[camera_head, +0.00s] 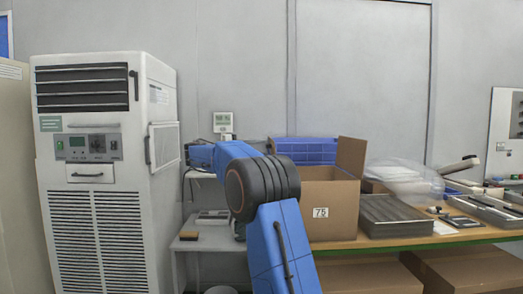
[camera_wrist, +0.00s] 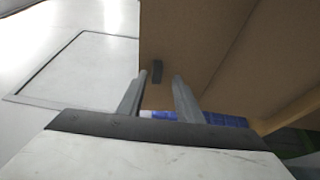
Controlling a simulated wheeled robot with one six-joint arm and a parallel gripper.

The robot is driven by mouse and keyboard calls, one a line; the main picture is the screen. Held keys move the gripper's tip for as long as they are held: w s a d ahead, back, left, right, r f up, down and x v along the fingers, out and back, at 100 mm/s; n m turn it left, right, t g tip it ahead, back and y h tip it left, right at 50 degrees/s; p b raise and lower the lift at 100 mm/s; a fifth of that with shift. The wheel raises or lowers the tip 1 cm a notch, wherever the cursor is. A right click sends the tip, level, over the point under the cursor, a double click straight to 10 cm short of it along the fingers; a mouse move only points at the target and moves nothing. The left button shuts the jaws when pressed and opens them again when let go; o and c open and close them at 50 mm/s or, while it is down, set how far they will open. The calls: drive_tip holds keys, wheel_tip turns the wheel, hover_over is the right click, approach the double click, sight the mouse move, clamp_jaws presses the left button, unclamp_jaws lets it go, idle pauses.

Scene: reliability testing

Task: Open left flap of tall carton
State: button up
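A brown carton (camera_head: 333,210) with a white "75" label stands on the table to the right of my arm in the head view. Its right flap (camera_head: 351,155) stands up. Its left side is partly hidden behind my blue arm, and I cannot make out the left flap there. In the wrist view, a brown cardboard panel (camera_wrist: 215,50) fills the upper right, with a small dark mark near its left edge. My gripper (camera_wrist: 161,76) has its two grey fingers apart, with cardboard showing between them. I cannot tell whether they touch it. The fingers are not visible in the head view.
A blue crate (camera_head: 305,150) stands behind the carton. A grey tray (camera_head: 393,214) and a clear plastic bag (camera_head: 405,176) lie to its right. A tall white cabinet unit (camera_head: 100,170) stands at left. More cartons (camera_head: 368,274) lie under the table.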

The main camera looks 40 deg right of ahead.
drive_tip(key=v, duration=1.5)
drive_tip(key=shift+a, duration=0.3)
drive_tip(key=shift+f, duration=0.1)
drive_tip(key=s+f+n+t+y, duration=0.2)
drive_tip(key=s+f+y, duration=0.3)
drive_tip(key=s, duration=0.6)
drive_tip(key=s+f+n+t+y, duration=0.25)
drive_tip(key=s+f, duration=0.45)
drive_tip(key=s, duration=0.5)
drive_tip(key=s+a+f+m+t+y, duration=0.1)
drive_tip(key=s+a+f+t+y, duration=0.1)
drive_tip(key=s+a+f+y, duration=0.3)
drive_tip(key=s+a+f+m+t+y, duration=0.1)
drive_tip(key=s+a+f+y, duration=0.4)
drive_tip(key=s+a+f, duration=0.7)
drive_tip(key=s+f+t, duration=0.1)
drive_tip(key=s+f, duration=0.6)
drive_tip(key=s, duration=0.3)
drive_tip(key=shift+r+y, duration=0.1)
drive_tip(key=shift+y, duration=0.15)
